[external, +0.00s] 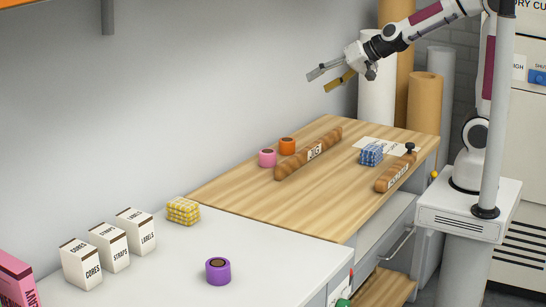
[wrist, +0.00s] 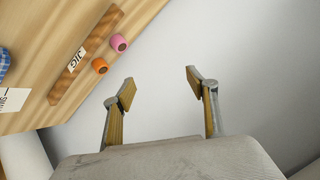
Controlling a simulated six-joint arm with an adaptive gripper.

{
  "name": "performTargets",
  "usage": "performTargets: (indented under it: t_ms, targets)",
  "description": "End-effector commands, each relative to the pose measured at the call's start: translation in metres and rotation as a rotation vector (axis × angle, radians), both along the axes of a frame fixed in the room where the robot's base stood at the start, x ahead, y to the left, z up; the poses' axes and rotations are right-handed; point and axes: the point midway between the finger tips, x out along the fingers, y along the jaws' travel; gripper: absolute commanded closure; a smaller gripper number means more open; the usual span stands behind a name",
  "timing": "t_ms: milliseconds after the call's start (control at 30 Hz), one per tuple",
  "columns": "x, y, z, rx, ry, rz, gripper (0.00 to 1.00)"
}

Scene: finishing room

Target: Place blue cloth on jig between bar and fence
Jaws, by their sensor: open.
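A blue checked cloth bundle (external: 371,155) sits on the wooden bench top between the long brown bar labelled JIG (external: 302,158) and a shorter brown bar (external: 395,174), nearer the shorter one. The shorter bar's label is too small to read surely. In the wrist view, part of the blue cloth (wrist: 3,63) shows at the left edge, and the JIG bar (wrist: 92,55) lies at upper left. My gripper (external: 318,82) is open and empty, high above the bench's far end. Its spread fingers (wrist: 160,88) point towards bare wall in the wrist view.
An orange roll (external: 287,146) and a pink roll (external: 267,158) stand left of the JIG bar. A dark knob (external: 410,148) stands near the shorter bar. White boxes, a yellow checked bundle (external: 183,210) and a purple roll (external: 218,271) occupy the white counter. Tall rolls stand behind the bench.

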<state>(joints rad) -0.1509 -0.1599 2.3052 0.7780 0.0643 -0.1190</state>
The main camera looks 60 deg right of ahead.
Motion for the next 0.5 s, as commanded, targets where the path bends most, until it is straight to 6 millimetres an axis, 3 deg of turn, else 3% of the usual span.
performTargets:
  t_ms: [267, 500]
  targets:
    - [-0.072, 0.0, 0.008, -0.104, 0.063, 0.175, 0.42]
    - [-0.139, -0.017, -0.001, -0.229, 0.154, 0.277, 0.42]
